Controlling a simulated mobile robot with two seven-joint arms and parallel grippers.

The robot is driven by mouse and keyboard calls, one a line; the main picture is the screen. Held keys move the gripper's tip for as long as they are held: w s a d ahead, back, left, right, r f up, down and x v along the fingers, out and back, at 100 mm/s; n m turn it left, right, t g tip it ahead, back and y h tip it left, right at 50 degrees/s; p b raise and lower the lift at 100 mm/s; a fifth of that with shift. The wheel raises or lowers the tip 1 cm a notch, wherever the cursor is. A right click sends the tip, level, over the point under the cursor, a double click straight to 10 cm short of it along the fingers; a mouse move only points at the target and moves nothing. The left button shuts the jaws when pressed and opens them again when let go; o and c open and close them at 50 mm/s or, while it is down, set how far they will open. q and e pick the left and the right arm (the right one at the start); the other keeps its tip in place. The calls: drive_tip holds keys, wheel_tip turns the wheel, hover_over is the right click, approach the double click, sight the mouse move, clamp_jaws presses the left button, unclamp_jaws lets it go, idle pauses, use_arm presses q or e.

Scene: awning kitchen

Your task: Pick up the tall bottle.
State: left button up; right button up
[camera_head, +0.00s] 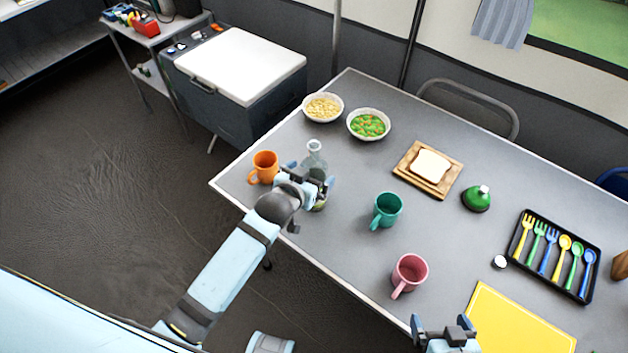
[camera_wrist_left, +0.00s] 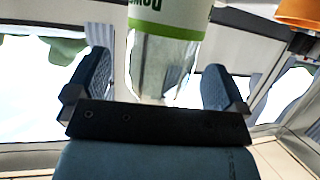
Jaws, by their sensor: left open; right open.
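The tall bottle (camera_head: 314,154) is clear with a narrow neck and stands upright on the table near its left end. My left gripper (camera_head: 318,182) is at the bottle and hides part of its body. In the left wrist view the bottle's white and green label (camera_wrist_left: 168,14) and clear body (camera_wrist_left: 165,62) show between the two spread fingers (camera_wrist_left: 156,80). The left gripper is open; I cannot tell whether either finger touches the bottle. My right gripper (camera_head: 445,330) is open and empty at the bottom edge, by the table's front side.
An orange mug (camera_head: 264,166) stands close left of the bottle. Two bowls (camera_head: 322,108) (camera_head: 368,125) are behind it.

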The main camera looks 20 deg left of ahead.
use_arm(q)
drive_tip(key=x, duration=0.2)
drive_tip(key=shift+w+f, duration=0.15)
drive_tip(key=shift+w, duration=0.15)
drive_tip(key=c, duration=1.1)
